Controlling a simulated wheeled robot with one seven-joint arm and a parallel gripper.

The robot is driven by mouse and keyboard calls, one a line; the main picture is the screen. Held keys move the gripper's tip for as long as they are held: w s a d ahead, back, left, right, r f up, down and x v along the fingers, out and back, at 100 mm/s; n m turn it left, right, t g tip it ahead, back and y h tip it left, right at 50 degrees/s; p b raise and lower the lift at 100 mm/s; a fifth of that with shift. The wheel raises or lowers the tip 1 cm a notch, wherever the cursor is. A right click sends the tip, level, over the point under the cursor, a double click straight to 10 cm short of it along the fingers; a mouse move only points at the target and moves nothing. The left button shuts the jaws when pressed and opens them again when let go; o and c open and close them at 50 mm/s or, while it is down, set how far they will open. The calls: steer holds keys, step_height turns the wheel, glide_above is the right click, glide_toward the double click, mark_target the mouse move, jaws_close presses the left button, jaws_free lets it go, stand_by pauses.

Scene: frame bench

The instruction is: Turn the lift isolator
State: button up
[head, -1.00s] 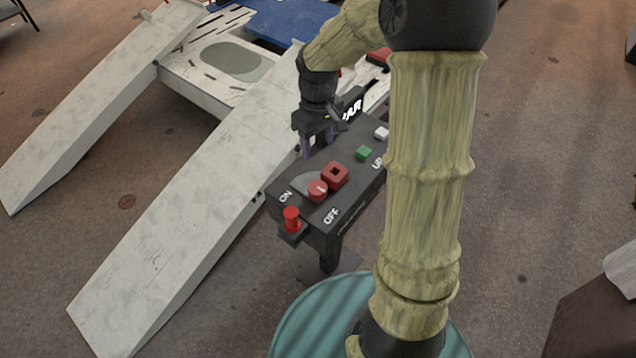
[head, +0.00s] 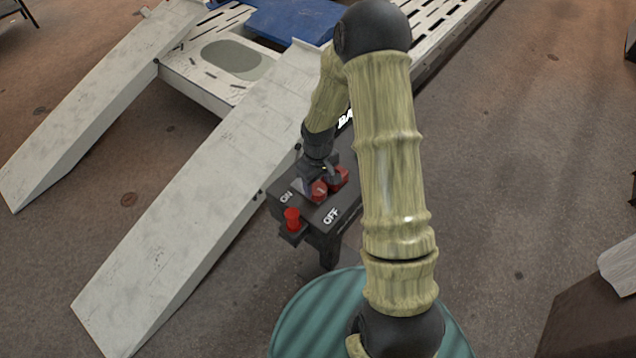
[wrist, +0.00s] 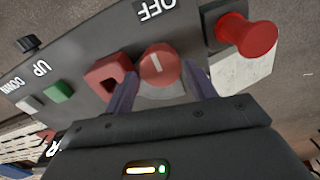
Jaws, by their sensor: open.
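The lift isolator is a round red knob (wrist: 158,66) with a white bar mark, on the dark control box (wrist: 180,25) beside the OFF label. It also shows in the head view (head: 318,191), between the ON and OFF labels. My gripper (wrist: 165,78) is open, with one finger on each side of the knob in the wrist view. I cannot tell whether either finger touches it. In the head view my gripper (head: 312,181) is right at the knob and partly covers the box top.
A red block (wrist: 106,76) with a square hole sits close beside the knob. A red mushroom button (wrist: 247,36) stands out at the box end. Green (wrist: 58,91) and white (wrist: 30,106) buttons lie at the other side. A pale ramp (head: 190,210) runs left of the box.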

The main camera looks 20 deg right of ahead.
steer(key=shift+f, duration=0.8)
steer(key=c, duration=1.1)
